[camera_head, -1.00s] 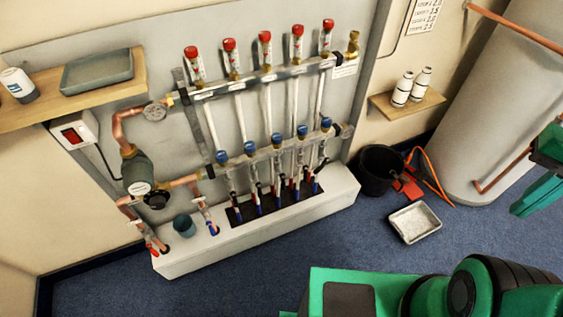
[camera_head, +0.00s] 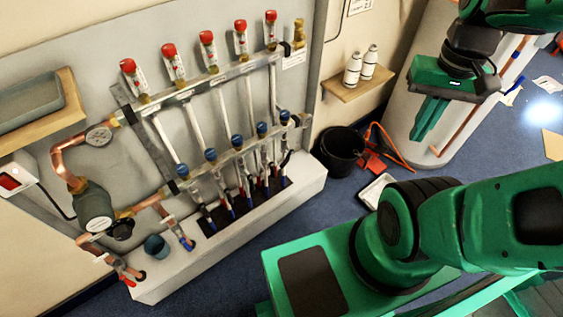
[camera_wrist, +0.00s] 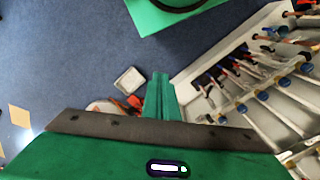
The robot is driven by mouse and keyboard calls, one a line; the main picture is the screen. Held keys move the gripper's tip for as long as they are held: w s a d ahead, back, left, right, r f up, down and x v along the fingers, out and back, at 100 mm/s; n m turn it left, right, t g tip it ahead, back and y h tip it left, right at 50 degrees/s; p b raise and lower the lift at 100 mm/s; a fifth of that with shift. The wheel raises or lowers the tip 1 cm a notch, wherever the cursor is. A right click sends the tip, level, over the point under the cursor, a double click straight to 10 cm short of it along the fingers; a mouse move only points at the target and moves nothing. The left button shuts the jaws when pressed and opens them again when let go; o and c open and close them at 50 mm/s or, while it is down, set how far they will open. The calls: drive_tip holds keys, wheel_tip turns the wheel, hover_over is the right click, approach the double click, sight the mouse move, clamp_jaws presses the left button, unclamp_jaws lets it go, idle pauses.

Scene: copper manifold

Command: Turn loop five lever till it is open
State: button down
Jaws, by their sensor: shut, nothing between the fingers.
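The copper manifold has an upper rail (camera_head: 205,82) with several red-capped flow meters and a lower rail (camera_head: 236,152) with several blue caps. Small levers with red and blue parts sit below the lower rail, above the white plinth. The rightmost loop's lever (camera_head: 286,158) is small and dark; I cannot read a loop number or its setting. In the wrist view the lever row (camera_wrist: 225,72) shows at the right. My gripper (camera_head: 421,138) hangs right of the manifold, near the white cylinder, well apart from the levers. Its green fingers (camera_wrist: 160,77) are shut and empty.
A white plinth (camera_head: 240,240) runs under the manifold. A black bucket (camera_head: 342,152), orange hose (camera_head: 395,150) and white tray (camera_head: 375,190) are on the floor right of it. A shelf with two white bottles (camera_head: 353,68) is above. A large white cylinder (camera_head: 400,110) stands at the right.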

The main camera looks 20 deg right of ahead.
drive_tip(key=w+a+f+n+h, duration=0.1)
drive_tip(key=w+f+h, duration=0.1)
drive_tip(key=w+f, duration=0.35)
drive_tip(key=w+a+f+n+h, duration=0.1)
drive_tip(key=w+f, duration=0.1)
drive_tip(key=w, duration=0.6)
drive_tip(key=n+t+h, duration=0.3)
drive_tip(key=n+t, duration=0.2)
drive_tip(key=n, duration=0.4)
hover_over(284, 162)
drive_tip(key=s+a, duration=0.7)
drive_tip(key=a, duration=0.1)
wheel_tip(284, 162, down, 27)
drive_tip(key=x, duration=1.3)
drive_tip(key=shift+w, duration=0.1)
